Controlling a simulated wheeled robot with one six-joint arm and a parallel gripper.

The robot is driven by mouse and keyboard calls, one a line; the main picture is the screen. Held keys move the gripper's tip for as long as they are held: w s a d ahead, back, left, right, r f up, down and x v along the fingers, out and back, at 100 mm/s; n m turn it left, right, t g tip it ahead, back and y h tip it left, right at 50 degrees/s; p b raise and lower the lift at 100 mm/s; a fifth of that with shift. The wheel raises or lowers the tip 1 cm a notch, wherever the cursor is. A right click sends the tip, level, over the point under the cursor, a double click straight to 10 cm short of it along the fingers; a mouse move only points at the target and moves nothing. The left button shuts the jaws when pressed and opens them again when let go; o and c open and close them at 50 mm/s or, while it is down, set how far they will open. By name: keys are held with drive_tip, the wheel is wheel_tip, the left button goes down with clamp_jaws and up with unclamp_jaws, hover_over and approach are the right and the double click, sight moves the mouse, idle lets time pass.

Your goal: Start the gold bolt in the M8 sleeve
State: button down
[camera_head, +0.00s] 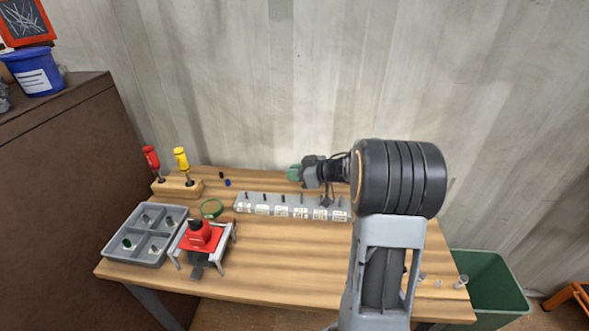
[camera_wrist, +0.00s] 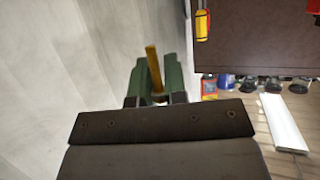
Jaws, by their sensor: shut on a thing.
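My gripper (camera_head: 293,174) is above the back of the workbench, behind the labelled grey rack, its green fingers pointing left. In the wrist view, my gripper (camera_wrist: 156,82) is shut on the gold bolt (camera_wrist: 153,66), a slim gold shaft held between the green fingers and slightly tilted. The bolt cannot be made out in the head view. The grey rack (camera_head: 241,207) has several small upright pieces and white labels too small to read. I cannot tell which thing is the M8 sleeve.
A red device on a grey stand (camera_head: 203,236) is at the front left, beside a divided grey tray (camera_head: 118,245). Red (camera_head: 151,158) and yellow (camera_head: 181,160) drivers stand in a wooden block (camera_head: 170,188). A green bin (camera_head: 490,283) is at the right. The bench's front middle is clear.

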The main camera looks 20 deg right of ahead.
drive_tip(key=f+b, duration=0.2)
drive_tip(key=b, duration=0.1)
drive_tip(key=f+b, duration=0.2)
drive_tip(key=shift+d+f, duration=0.1)
drive_tip(key=shift+d, duration=0.2)
drive_tip(key=shift+s+d+p, duration=0.15)
drive_tip(key=shift+s+p, duration=0.1)
drive_tip(key=shift+p, duration=0.1)
idle(1.2)
drive_tip(key=shift+p, duration=1)
idle(1.0)
drive_tip(key=shift+f, duration=0.25)
idle(0.7)
drive_tip(key=shift+r, duration=0.1)
